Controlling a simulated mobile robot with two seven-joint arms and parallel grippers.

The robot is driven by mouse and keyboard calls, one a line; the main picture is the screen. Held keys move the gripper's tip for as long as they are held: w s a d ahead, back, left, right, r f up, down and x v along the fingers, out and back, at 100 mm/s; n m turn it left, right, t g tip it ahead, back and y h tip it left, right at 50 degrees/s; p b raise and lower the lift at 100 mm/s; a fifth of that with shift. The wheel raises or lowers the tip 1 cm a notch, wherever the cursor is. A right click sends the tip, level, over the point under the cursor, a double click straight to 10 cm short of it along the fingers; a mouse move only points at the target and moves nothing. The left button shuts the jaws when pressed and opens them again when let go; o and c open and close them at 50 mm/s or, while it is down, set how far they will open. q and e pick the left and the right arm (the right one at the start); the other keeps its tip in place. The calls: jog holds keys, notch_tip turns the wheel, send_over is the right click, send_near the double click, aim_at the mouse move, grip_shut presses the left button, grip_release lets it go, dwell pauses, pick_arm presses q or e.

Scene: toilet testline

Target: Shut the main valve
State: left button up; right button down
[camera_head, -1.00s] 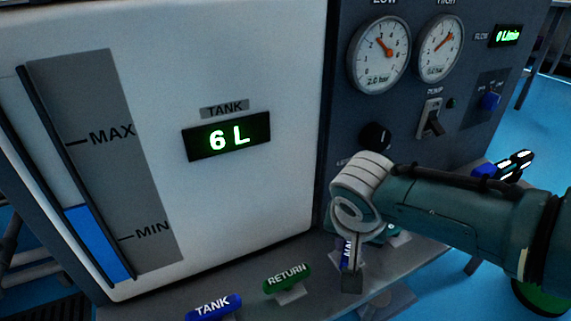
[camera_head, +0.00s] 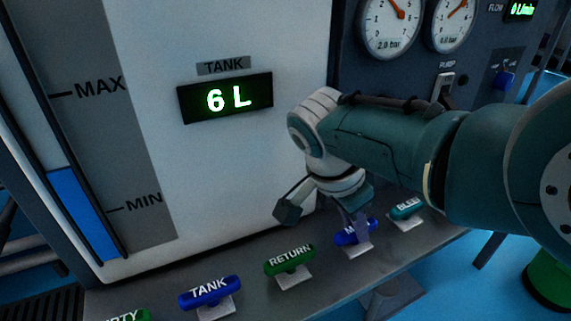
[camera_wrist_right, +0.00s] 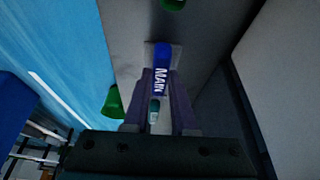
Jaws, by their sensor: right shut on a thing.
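The main valve's blue handle (camera_head: 349,236) sits on the shelf between the return and bleed handles, partly covered by my right gripper. In the right wrist view the blue handle marked MAIN (camera_wrist_right: 161,74) lies between the two fingers. My right gripper (camera_head: 361,222) points down at the handle and is shut on it; it also shows in the right wrist view (camera_wrist_right: 162,88). My left gripper is not in view.
On the same shelf are the green return handle (camera_head: 290,260), blue tank handle (camera_head: 210,292) and teal bleed handle (camera_head: 406,208), close on either side. The white panel with the tank display (camera_head: 226,98) reading 6 L rises behind. Pressure gauges (camera_head: 392,26) are at upper right.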

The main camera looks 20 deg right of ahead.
jog(key=shift+m, duration=0.3)
jog(key=c, duration=0.7)
grip_release()
jog(key=shift+d, duration=0.1)
jog(key=p+v, duration=0.6)
jog(key=v, duration=0.3)
jog(key=shift+w+p, duration=0.1)
jog(key=shift+p, duration=0.2)
jog(key=shift+a+r, duration=0.25)
jog(key=shift+r, duration=0.2)
